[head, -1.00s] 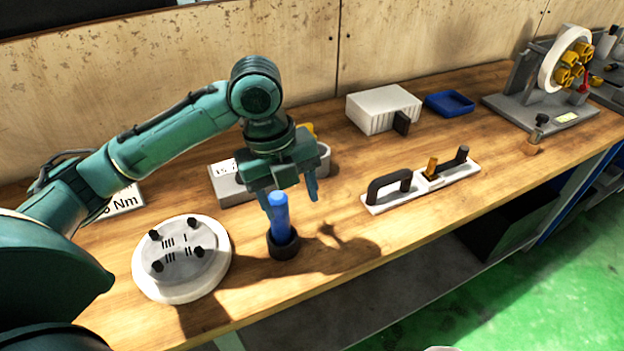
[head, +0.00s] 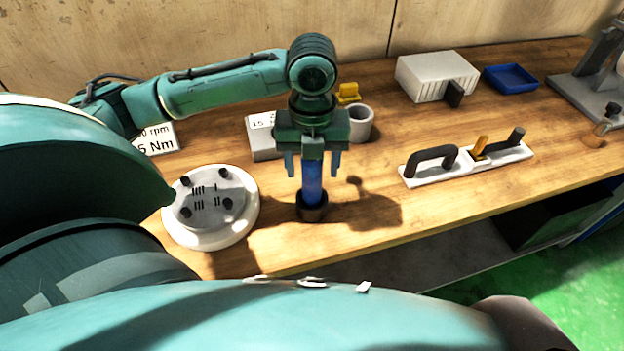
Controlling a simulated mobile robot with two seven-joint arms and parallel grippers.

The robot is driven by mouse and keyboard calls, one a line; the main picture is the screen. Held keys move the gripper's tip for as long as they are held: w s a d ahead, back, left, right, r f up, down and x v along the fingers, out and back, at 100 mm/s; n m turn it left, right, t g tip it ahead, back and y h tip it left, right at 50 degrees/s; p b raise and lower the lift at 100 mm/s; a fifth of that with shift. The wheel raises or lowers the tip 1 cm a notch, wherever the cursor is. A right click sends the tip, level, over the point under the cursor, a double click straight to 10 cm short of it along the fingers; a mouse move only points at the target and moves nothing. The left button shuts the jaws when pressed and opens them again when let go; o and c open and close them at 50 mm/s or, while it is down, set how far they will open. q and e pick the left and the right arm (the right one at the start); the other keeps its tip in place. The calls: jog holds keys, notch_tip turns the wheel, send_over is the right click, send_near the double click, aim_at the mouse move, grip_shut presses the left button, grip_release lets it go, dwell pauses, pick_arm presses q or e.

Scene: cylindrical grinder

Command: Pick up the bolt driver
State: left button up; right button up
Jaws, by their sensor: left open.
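The blue upright tool, which looks like the bolt driver (head: 312,186), stands in a dark round holder (head: 313,211) near the front edge of the bench. My left gripper (head: 313,172) points down over it. Its fingers are spread, one on each side of the blue handle, with gaps visible. The top of the handle is hidden behind the gripper body. My right gripper is not in view.
A white round plate with black knobs (head: 249,222) lies left of the holder. A grey block with a label (head: 262,148) and a grey cup (head: 361,123) stand behind. A white tray with a black handle (head: 470,165) lies right. Bare bench lies between.

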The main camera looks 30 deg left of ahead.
pick_arm(q)
notch_tip(320, 180, down, 3)
jog(key=shift+f, duration=0.2)
jog(key=shift+r, duration=0.1)
jog(key=c, duration=1.1)
